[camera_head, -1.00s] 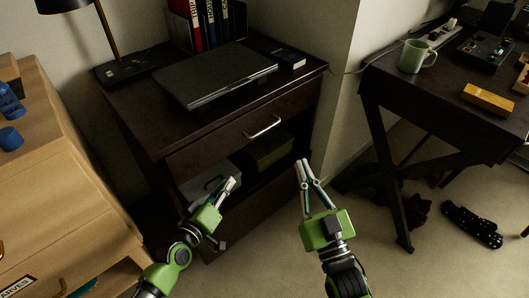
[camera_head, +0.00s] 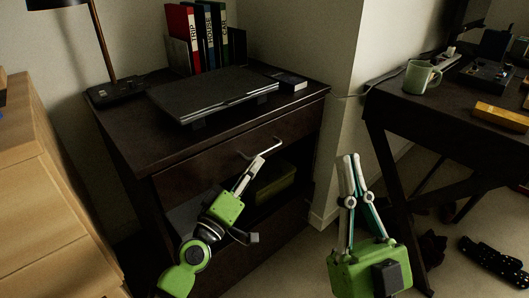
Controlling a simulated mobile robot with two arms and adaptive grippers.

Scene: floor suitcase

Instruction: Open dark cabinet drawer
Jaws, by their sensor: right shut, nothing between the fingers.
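The dark cabinet (camera_head: 140,140) stands in the middle, and its top drawer (camera_head: 205,165) looks closed. A metal bar handle (camera_head: 264,152) is on the drawer front. My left gripper (camera_head: 257,164) is just below and in front of the handle, its tips overlapping the handle's lower edge in the picture. I cannot tell whether it touches the handle, and its finger gap is unclear from this angle. My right gripper (camera_head: 350,158) is shut and empty, pointing up, to the right of the cabinet and away from the handle.
A closed laptop (camera_head: 215,95), a lamp (camera_head: 118,88), binders (camera_head: 205,40) and a small dark box (camera_head: 287,81) are on the cabinet top. A light wooden dresser (camera_head: 55,190) is close on the left. A dark desk (camera_head: 450,120) with a green mug (camera_head: 419,77) is on the right.

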